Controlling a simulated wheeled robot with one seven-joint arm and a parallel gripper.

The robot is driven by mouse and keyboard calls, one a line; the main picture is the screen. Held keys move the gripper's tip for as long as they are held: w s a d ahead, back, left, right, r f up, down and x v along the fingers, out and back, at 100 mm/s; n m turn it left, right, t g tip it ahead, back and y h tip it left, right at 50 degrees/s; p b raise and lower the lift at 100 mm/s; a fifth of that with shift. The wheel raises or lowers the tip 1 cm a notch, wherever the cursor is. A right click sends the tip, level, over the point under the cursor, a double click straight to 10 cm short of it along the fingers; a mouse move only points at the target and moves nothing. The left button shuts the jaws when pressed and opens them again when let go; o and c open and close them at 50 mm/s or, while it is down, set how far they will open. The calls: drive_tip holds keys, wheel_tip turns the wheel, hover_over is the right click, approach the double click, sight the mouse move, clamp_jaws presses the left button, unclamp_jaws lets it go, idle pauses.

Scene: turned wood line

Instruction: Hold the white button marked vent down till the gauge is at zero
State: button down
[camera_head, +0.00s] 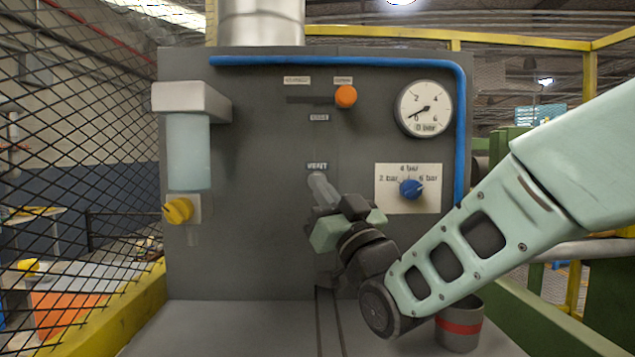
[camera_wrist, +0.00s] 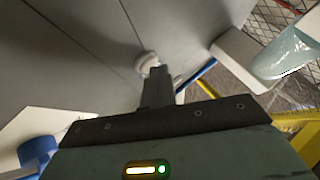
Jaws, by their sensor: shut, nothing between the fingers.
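The white vent button (camera_wrist: 147,62) shows in the wrist view as a small round knob on the grey panel, just beyond my fingertips. In the head view it is hidden behind my gripper (camera_head: 319,185), under the VENT label (camera_head: 317,166). My gripper is shut and empty, its fingertips (camera_wrist: 156,75) at the button's edge in the picture. They look in contact or very close; I cannot tell how far the button is pressed. The round gauge (camera_head: 425,109) is at the upper right of the panel. Its needle points at 0 and its small readout looks like 0 bar.
A blue selector knob (camera_head: 411,189) is right of my gripper. An orange slider knob (camera_head: 346,96) is above. A filter bowl (camera_head: 188,150) with a yellow knob (camera_head: 177,210) is at left. A blue pipe (camera_head: 330,62) edges the panel. A red-banded cup (camera_head: 460,328) stands below my arm.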

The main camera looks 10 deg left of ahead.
drive_tip(key=shift+s, duration=0.15)
drive_tip(key=shift+s+d+b, duration=0.2)
drive_tip(key=shift+s+b, duration=0.4)
drive_tip(key=shift+b, duration=0.1)
drive_tip(key=s+b, duration=0.1)
drive_tip(key=s, duration=0.1)
drive_tip(key=s+d+b, duration=0.1)
drive_tip(key=s+b, duration=0.1)
drive_tip(key=s, duration=0.1)
drive_tip(key=shift+d, duration=0.1)
idle(0.6)
